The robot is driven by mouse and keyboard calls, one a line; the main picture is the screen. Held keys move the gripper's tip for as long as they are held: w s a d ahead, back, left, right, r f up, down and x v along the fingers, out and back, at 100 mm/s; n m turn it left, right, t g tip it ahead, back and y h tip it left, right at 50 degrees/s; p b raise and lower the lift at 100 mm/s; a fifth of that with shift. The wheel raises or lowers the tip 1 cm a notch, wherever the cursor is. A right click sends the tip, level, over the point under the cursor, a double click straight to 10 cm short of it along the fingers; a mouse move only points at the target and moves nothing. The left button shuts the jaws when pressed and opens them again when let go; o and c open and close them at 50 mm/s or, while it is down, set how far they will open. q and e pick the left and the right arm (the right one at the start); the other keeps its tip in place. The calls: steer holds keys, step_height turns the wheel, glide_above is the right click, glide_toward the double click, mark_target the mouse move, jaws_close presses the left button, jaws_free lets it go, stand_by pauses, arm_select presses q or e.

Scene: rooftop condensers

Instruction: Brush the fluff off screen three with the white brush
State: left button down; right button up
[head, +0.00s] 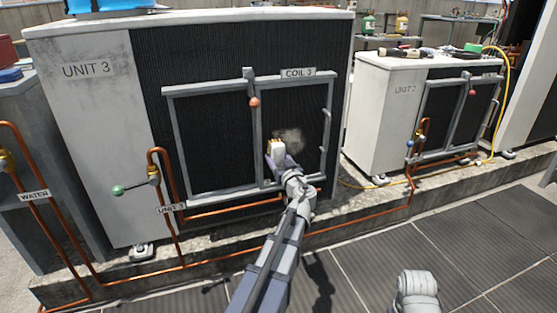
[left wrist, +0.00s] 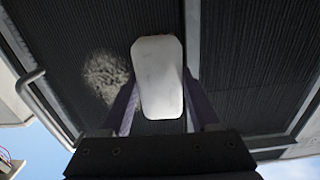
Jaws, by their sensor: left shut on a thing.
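Screen three is the dark ribbed panel (head: 310,105) under the "COIL 3" label (head: 298,73) on the unit marked "UNIT 3". A grey-beige patch of fluff (head: 291,138) sits on its lower middle; it also shows in the left wrist view (left wrist: 104,76). My left gripper (head: 281,162) is shut on the white brush (head: 275,148), just in front of the screen's lower left part. In the left wrist view the brush (left wrist: 158,75) stands between the fingers, beside the fluff. Whether its bristles touch the screen I cannot tell.
A grey frame with a centre post (head: 259,140) and a red knob (head: 254,102) borders the screen. Copper pipes (head: 235,208) run below it. Another unit (head: 385,110) stands at right, with tools on top. The dark tiled floor in front is mostly clear.

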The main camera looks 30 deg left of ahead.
arm_select(q)
steer(key=shift+w+a, duration=0.15)
steer(key=shift+w+d, duration=1.4)
steer(key=shift+w, duration=0.05)
steer(key=shift+w+d, duration=0.55)
steer(key=shift+w, duration=0.25)
steer(key=shift+w+d, duration=0.55)
steer(key=shift+w, duration=0.2)
steer(key=shift+w+d, duration=1.45)
steer(key=shift+w, duration=0.1)
steer(key=shift+w+a+r+p, duration=0.1)
steer(key=shift+r+p, duration=1.05)
